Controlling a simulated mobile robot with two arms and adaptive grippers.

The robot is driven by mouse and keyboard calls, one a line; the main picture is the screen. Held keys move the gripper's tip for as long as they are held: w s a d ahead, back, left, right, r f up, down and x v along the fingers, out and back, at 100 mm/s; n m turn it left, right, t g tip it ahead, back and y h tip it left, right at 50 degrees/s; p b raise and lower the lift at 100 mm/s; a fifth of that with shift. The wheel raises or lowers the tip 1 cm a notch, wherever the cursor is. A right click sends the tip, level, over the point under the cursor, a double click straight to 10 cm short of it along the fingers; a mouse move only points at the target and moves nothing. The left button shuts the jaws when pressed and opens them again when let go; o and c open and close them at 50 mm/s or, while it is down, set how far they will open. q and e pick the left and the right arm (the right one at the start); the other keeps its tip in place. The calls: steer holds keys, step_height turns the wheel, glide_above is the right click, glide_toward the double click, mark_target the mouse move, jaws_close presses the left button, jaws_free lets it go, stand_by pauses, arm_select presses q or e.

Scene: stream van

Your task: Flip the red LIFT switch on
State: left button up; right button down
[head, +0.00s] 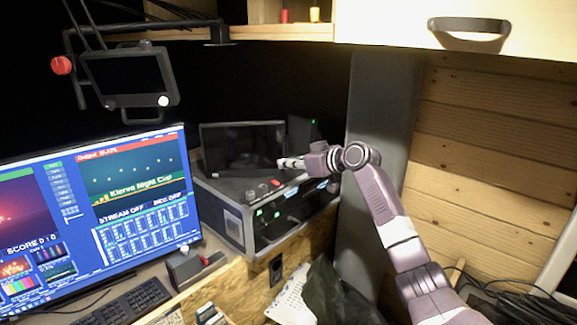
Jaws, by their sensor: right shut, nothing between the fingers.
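A black equipment case (232,222) with pale metal edges stands on the desk in the middle of the head view. Its top panel carries several small knobs, among them a small red piece (275,183) near the front edge. No LIFT label is readable, so I cannot tell whether this is the switch or which way it is set. My left gripper is not in view.
A small dark screen (243,147) stands at the back of the case. A large monitor (110,215) and keyboard (130,303) are at left. A small control box (186,265) with a red part sits in front. A framed device (125,78) hangs above. A cupboard (400,25) overhangs right.

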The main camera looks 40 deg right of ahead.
steer(key=s+b, duration=0.4)
steer(key=s, duration=0.5)
steer(key=shift+d, duration=0.35)
steer(key=shift+f, duration=0.15)
